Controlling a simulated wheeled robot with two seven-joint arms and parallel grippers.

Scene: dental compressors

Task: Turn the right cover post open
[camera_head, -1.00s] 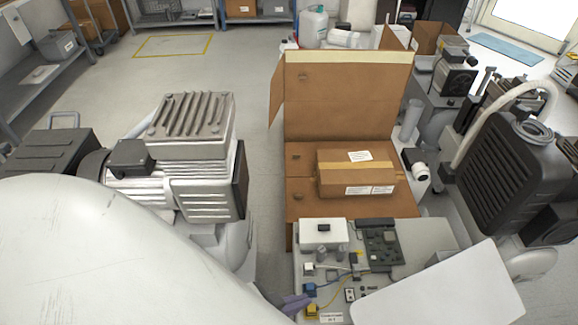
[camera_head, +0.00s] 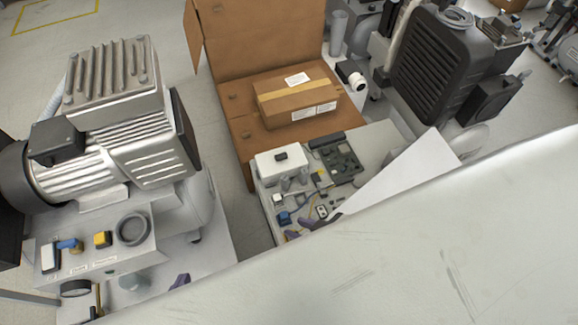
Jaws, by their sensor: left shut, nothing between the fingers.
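I cannot single out the right cover post with certainty among the small fittings. A crowded panel (camera_head: 350,160) at the right-hand station carries a white box (camera_head: 281,162), a dark block, a blue fitting (camera_head: 284,218) and other small parts. My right gripper (camera_head: 314,226) is at this panel's front edge, its purplish fingers apart and nothing visible between them; my pale arm partly hides it. My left gripper (camera_head: 180,281) shows only as a small purple tip at the bottom, shut and empty, beside the front of the left compressor (camera_head: 125,135).
The left compressor's front plate has a blue lever (camera_head: 68,244), a yellow knob (camera_head: 102,239) and a grey ring (camera_head: 132,229). A black ribbed unit (camera_head: 437,65) stands behind at right. My arm fills the lower right.

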